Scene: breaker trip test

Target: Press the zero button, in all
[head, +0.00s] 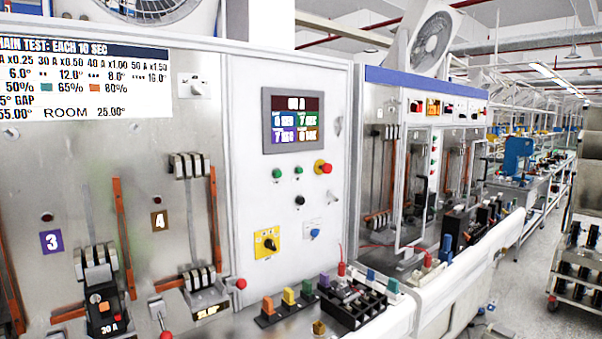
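The control panel (243,100) stands upright in the middle of the head view, with a small lit display (293,121) whose text is mostly too small to read. Lower are a black rotary switch on a yellow plate (267,243) and a blue knob (314,233). The button labels are too small to read, so I cannot tell which is the zero button. My gripper is not in view.
A breaker marked 30 A (103,308) stands in bay 3 at lower left. Coloured blocks (288,297) and a black terminal block (352,303) crowd the bench before the panel. An aisle (535,315) lies open at right.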

